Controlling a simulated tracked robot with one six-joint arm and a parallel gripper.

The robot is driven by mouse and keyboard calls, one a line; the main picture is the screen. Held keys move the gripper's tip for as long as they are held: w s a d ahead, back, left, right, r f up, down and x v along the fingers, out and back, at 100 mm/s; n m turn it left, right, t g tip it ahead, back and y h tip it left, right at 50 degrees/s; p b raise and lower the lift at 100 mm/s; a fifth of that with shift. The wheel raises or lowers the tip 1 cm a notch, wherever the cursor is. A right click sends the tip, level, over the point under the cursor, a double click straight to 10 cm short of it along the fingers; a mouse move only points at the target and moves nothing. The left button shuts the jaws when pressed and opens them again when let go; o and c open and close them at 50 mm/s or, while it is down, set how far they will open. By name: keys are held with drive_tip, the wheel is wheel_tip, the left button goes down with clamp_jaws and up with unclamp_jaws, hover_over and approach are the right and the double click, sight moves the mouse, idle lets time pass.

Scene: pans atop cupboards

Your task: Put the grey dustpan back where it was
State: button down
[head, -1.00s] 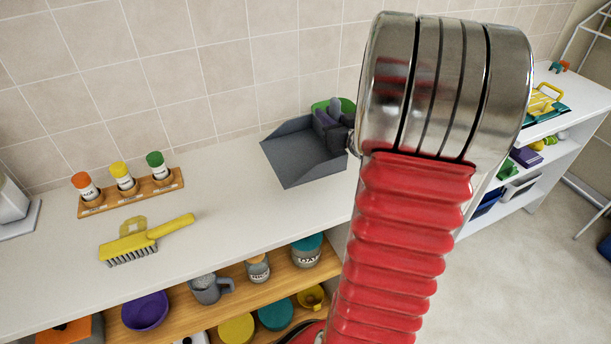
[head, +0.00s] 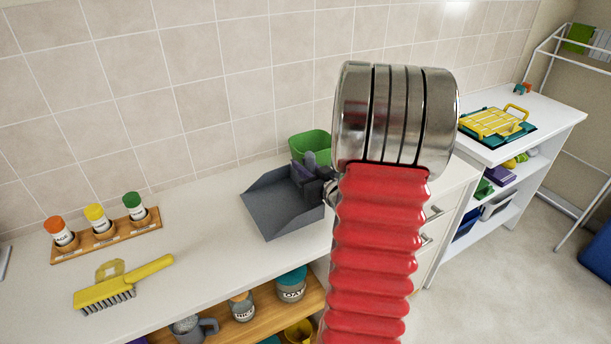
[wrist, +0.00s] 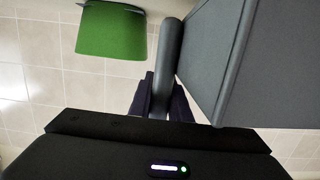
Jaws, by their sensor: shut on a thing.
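The grey dustpan (head: 283,207) is over the white counter in the head view, its wide open edge towards the lower left. My gripper (head: 308,172) is shut on the dustpan's handle at its right, partly hidden behind my red arm. In the wrist view, my gripper's dark fingers (wrist: 157,98) close around the round grey handle, and the dustpan's pan (wrist: 225,55) fills the right side. I cannot tell whether the dustpan touches the counter.
A green bin (head: 308,146) stands just behind the dustpan. A yellow brush (head: 120,285) and a wooden rack (head: 107,236) of capped bottles are on the counter's left. Bare counter lies between them and the dustpan. A white shelf unit (head: 535,122) stands at the right.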

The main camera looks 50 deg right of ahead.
drive_tip(key=shift+f, duration=1.95)
drive_tip(key=c, duration=1.6)
unclamp_jaws()
drive_tip(key=shift+c, duration=0.2)
drive_tip(key=v, duration=1.2)
